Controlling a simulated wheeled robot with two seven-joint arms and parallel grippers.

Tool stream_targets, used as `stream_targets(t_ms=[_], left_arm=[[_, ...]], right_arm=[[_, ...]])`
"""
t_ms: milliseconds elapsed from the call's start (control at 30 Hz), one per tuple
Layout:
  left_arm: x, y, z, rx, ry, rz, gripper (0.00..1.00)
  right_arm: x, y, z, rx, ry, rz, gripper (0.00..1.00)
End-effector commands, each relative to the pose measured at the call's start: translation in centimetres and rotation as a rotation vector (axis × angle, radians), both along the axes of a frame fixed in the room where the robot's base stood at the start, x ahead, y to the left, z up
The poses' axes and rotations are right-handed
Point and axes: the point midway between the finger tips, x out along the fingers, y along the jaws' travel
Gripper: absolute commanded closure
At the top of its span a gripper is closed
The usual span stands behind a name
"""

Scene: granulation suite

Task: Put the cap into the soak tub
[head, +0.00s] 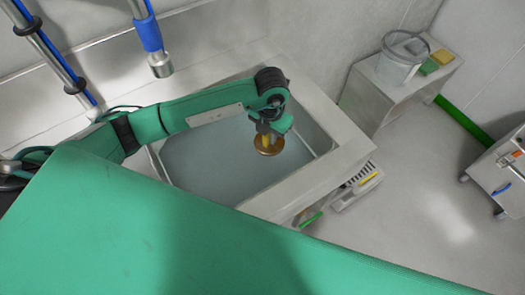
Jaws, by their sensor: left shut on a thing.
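The cap (268,146) is a round, brownish-gold disc with a yellow part on top. My left gripper (266,128) points down and is shut on it. The gripper holds the cap over the right part of the wide rectangular basin that looks like the soak tub (325,178). The basin has a pale grey rim and a flat bluish-grey inside. I cannot tell how high the cap is above that surface. My left forearm hides part of the basin's far side. My right gripper is not in view.
A clear lidded bucket (398,68), a yellow block (441,57) and a green one (428,67) stand on a grey cabinet (368,105). A metal pipe with a blue sleeve (150,35) hangs behind the basin.

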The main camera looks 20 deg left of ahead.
Motion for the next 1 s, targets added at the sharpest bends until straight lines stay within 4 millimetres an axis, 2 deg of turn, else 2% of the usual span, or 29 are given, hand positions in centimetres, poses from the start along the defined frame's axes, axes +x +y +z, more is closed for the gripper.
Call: stream_targets(t_ms=[200,333,567,800,1000], left_arm=[[-0.1,0.0,-5.7,0.001,0.004,0.001,1.00],[0.0,0.0,-8.1,0.000,0.001,0.000,1.00],[0.0,0.0,-10.0,-0.001,-0.001,-0.001,1.00],[0.0,0.0,-13.0,-0.001,0.000,-0.001,1.00],[0.0,0.0,-13.4,-0.001,-0.002,-0.002,1.00]], right_arm=[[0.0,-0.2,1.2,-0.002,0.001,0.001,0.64],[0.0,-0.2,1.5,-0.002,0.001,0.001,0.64],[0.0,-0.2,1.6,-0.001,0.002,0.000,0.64],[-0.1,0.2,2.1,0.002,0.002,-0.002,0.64],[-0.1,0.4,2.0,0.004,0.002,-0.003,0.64]])
